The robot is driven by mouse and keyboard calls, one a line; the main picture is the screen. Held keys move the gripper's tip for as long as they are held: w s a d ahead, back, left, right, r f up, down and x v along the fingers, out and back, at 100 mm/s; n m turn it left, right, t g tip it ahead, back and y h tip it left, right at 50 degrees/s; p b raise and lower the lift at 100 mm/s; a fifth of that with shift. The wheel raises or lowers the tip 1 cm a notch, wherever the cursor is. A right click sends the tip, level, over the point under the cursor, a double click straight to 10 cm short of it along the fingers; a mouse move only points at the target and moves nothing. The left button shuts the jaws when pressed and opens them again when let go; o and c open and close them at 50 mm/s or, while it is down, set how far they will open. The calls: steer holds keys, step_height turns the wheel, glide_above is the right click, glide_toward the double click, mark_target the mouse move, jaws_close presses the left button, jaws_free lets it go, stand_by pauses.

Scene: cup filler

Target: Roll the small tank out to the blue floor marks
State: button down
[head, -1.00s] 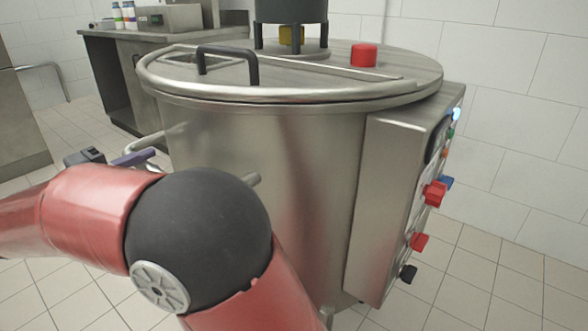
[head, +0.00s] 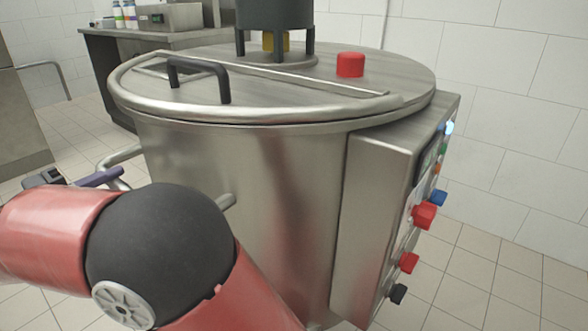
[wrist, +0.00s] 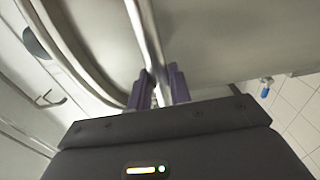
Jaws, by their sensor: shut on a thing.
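The small tank (head: 255,190) is a round steel vessel standing upright in the middle of the head view. Its lid (head: 300,95) is closed and has a black handle (head: 200,72). My gripper (head: 100,178) is at the tank's left side, at a steel bar handle (head: 122,155). In the wrist view, my gripper's purple fingers (wrist: 158,85) are shut on that steel bar (wrist: 145,35). My arm hides the tank's lower left. The tank's wheels are out of view. No blue floor marks show in either view.
A control box (head: 385,210) with coloured knobs sticks out from the tank's right side. A steel counter (head: 92,60) stands behind at the left. A white tiled wall (head: 520,110) is behind and to the right. Tiled floor (head: 455,290) at the right is clear.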

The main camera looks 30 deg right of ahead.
steer(key=p+v, duration=0.6)
steer(key=v, duration=1.7)
steer(key=shift+p, duration=0.3)
stand_by(0.3)
steer(key=shift+w+a, duration=0.15)
steer(key=shift+w, duration=0.05)
